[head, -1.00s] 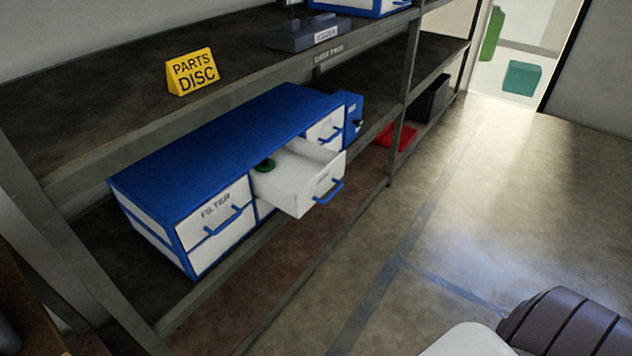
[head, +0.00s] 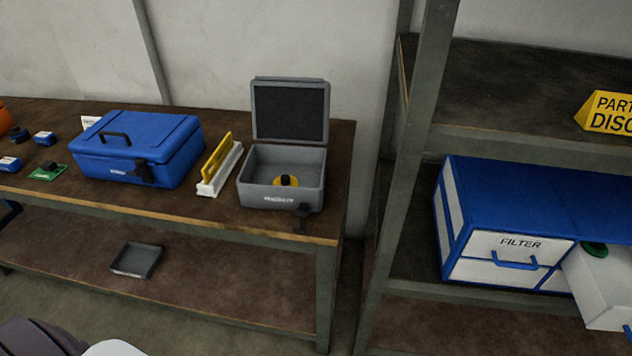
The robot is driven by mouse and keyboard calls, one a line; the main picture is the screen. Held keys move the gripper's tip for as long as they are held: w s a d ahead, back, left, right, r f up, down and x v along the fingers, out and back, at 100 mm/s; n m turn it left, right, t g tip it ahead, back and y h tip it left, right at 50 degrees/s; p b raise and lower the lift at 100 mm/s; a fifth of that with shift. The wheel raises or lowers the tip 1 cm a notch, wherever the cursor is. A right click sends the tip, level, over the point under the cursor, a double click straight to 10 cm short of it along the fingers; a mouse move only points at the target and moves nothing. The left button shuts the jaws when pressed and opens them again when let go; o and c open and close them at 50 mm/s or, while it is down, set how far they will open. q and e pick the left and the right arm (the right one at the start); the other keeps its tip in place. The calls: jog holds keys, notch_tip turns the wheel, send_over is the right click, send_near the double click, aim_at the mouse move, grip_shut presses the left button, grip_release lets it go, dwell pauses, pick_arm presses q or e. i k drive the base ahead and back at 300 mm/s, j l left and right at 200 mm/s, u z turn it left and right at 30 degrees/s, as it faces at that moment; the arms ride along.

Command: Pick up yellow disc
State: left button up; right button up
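A round yellow disc with a black knob (head: 286,181) lies inside an open grey case (head: 282,201) near the right end of the brown workbench. The case's lid stands upright behind it. The front wall hides the lower part of the disc. A thin yellow piece (head: 217,158) stands in a white holder (head: 220,172) just left of the case. Neither of my grippers shows in the head view.
A closed blue case (head: 137,150) stands left of the white holder. A shallow grey tray (head: 136,260) lies on the lower shelf. Right of a metal post, a blue drawer cabinet (head: 499,192) has one drawer (head: 603,285) pulled out, with a green-topped item (head: 594,250) in it.

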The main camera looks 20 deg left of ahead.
aim_at(284, 179)
jog(key=u, duration=0.95)
